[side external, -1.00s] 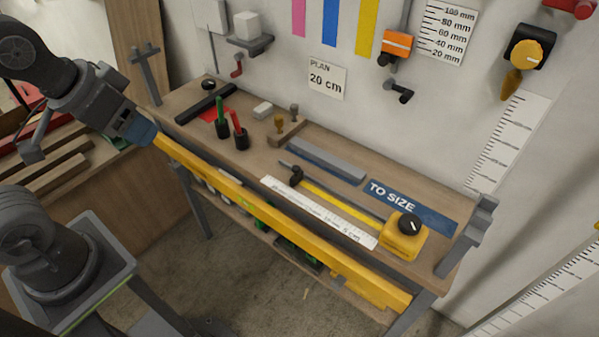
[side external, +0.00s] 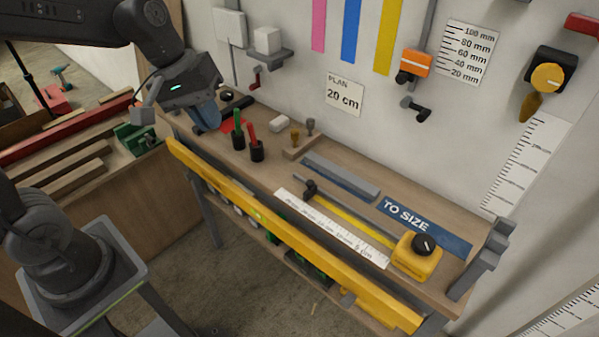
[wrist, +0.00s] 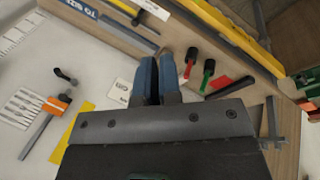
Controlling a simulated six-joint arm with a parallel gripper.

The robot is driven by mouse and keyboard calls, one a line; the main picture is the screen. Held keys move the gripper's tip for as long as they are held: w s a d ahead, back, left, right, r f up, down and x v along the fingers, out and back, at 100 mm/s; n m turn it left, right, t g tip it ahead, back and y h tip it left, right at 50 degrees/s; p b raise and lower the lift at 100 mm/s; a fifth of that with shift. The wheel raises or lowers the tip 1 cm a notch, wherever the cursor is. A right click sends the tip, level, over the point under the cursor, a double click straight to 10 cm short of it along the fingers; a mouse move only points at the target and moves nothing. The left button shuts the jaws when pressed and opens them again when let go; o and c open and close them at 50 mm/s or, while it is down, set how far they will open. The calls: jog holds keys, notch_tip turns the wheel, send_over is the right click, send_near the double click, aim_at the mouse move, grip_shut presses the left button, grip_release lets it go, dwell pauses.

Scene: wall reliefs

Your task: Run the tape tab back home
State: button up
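A yellow tape measure (side external: 411,262) with a black knob sits at the right end of the bench. Its yellow tape (side external: 350,217) runs out left along a white ruler (side external: 335,232). A black tab (side external: 310,188) stands at the tape's far left end. My gripper (side external: 207,118) is over the left end of the bench, well left of the tab and apart from it. In the wrist view its two blue fingers (wrist: 158,68) are close together, with nothing seen between them.
A green-handled tool (side external: 238,135) and a red-handled tool (side external: 254,148) stand in black holders between my gripper and the tab. A grey bar (side external: 341,178) lies behind the tape. A long yellow rail (side external: 290,233) runs along the front edge. A "PLAN 20 cm" card (side external: 345,94) is on the wall.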

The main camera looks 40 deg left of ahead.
jog(key=w+f+n, duration=0.1)
jog(key=w+n, duration=0.1)
jog(key=w+a+f+n+h, duration=0.1)
jog(key=w+f+n, duration=0.1)
jog(key=w, duration=0.1)
jog(key=w+f+n+g+h, duration=0.1)
jog(key=w+f+n, duration=0.1)
jog(key=w, duration=0.1)
jog(key=shift+a+f, duration=0.1)
jog(key=shift+a, duration=0.1)
grip_shut()
jog(key=n+h, duration=0.3)
jog(key=n, duration=0.4)
send_near(308, 189)
jog(key=f, duration=0.3)
jog(key=shift+w+f+g, duration=0.3)
jog(key=shift+w, duration=0.05)
jog(key=shift+w+d+f, duration=0.1)
jog(key=shift+d, duration=0.45)
jog(key=shift+w+d, duration=0.15)
jog(key=shift+d, duration=0.45)
jog(key=shift+d+f, duration=0.15)
jog(key=shift+d, duration=0.3)
jog(key=shift+w+d, duration=0.1)
